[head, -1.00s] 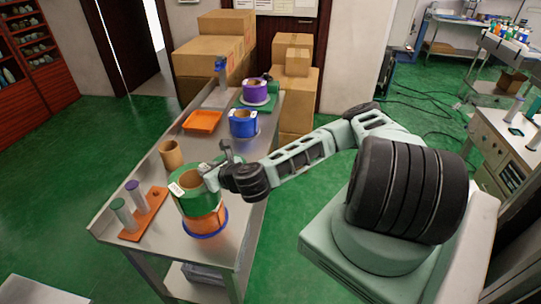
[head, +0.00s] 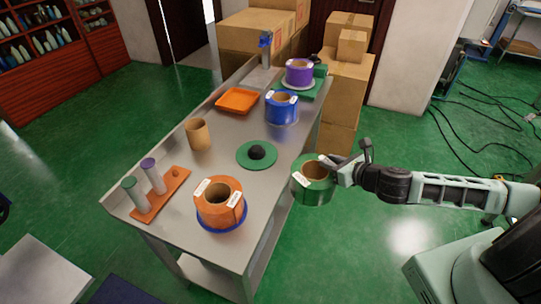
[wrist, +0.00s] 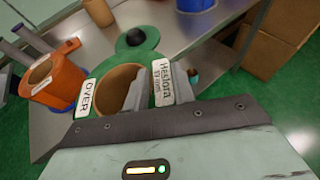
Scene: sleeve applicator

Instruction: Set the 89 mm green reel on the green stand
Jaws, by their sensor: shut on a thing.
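The green reel (head: 312,188) has a brown hollow core and white labels. It hangs in the air beyond the table's right edge in the head view. In the wrist view the reel (wrist: 108,112) shows a label reading Hestora 89 mm. My gripper (head: 338,172) is shut on the reel's wall on the side nearest my arm; its fingers also show in the wrist view (wrist: 148,92). The green stand (head: 243,159) is a flat green disc with a black knob at its centre. It lies bare on the table, left of the reel, and shows in the wrist view (wrist: 150,35).
An orange reel (head: 222,214) on a blue disc stands at the near end of the table (head: 190,232). A blue reel (head: 281,110), a purple reel (head: 299,75), an orange tray (head: 237,100), a brown tube (head: 198,134) and an orange peg board (head: 165,193) share the table.

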